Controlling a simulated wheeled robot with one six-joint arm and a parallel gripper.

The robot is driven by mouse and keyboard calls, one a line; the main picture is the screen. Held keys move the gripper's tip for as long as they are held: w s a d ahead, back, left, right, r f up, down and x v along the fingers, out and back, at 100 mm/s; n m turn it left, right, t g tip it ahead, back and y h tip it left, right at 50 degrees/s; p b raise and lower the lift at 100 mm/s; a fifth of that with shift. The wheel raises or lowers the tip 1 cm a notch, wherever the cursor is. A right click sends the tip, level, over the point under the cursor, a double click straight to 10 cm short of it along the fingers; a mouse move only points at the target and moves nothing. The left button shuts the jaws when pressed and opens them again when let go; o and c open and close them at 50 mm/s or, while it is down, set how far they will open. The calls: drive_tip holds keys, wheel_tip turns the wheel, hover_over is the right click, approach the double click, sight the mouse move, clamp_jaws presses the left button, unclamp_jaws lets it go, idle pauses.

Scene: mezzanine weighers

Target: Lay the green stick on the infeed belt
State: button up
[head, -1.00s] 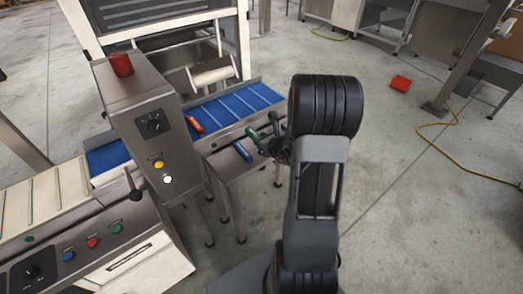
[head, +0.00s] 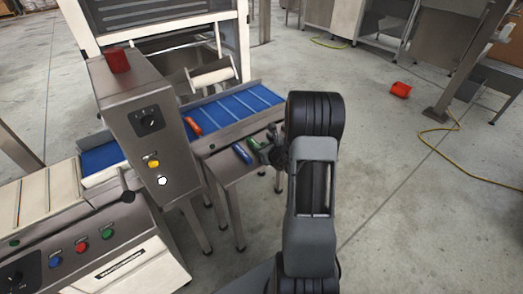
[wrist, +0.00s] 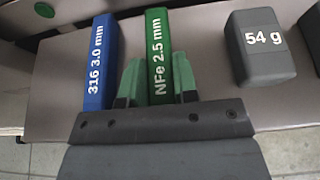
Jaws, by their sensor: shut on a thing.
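The green stick (wrist: 157,35), marked "NFe 2.5 mm", stands out in the wrist view between the two green-padded fingers of my gripper (wrist: 157,82), which is shut on it. In the head view the green stick (head: 252,143) and my gripper (head: 267,153) are over the small steel side table (head: 222,168); I cannot tell whether the stick touches the table. The blue infeed belt (head: 235,104) runs just behind that table. An orange-red stick (head: 193,126) lies on the belt.
A blue stick (wrist: 101,60), marked "316 3.0 mm", lies close left of the green stick. A grey block (wrist: 260,50), marked "54 g", is to its right. A grey control box (head: 145,125) with a red top stands left of the table. Much of the belt's right part is bare.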

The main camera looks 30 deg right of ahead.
drive_tip(key=o, duration=0.5)
drive_tip(key=shift+f, duration=0.15)
drive_tip(key=shift+c, duration=0.2)
drive_tip(key=o, duration=0.5)
